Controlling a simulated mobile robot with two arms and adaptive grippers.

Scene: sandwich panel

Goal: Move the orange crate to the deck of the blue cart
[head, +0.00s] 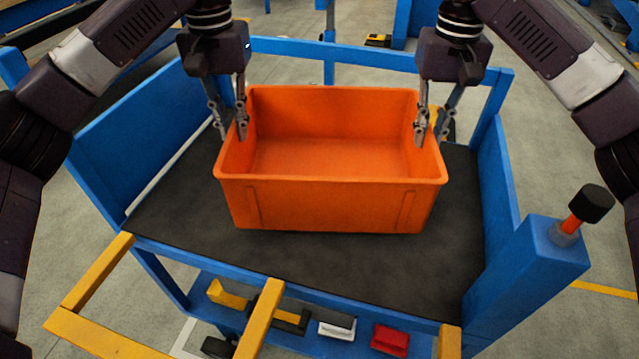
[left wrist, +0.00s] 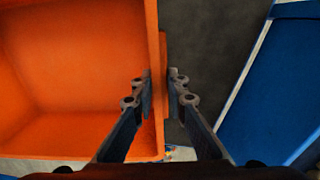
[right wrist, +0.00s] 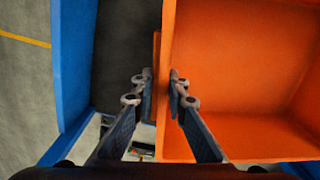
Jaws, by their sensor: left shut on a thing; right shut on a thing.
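The orange crate (head: 330,205) is empty and upright over the dark deck (head: 300,262) of the blue cart (head: 535,265). I cannot tell whether its bottom touches the deck. My left gripper (head: 230,121) is shut on the crate's left wall, with one finger inside and one outside. My right gripper (head: 432,125) is shut on the right wall in the same way. The left wrist view shows the crate wall (left wrist: 156,40) between the fingers. The right wrist view shows the opposite wall (right wrist: 166,40) between the other fingers.
Blue side panels (head: 145,150) and a back rail (head: 370,58) border the deck. A post with a black knob (head: 591,203) stands at the right front. A yellow frame (head: 110,340) is at the near left. Small items, including a red one (head: 390,340), lie on a lower shelf.

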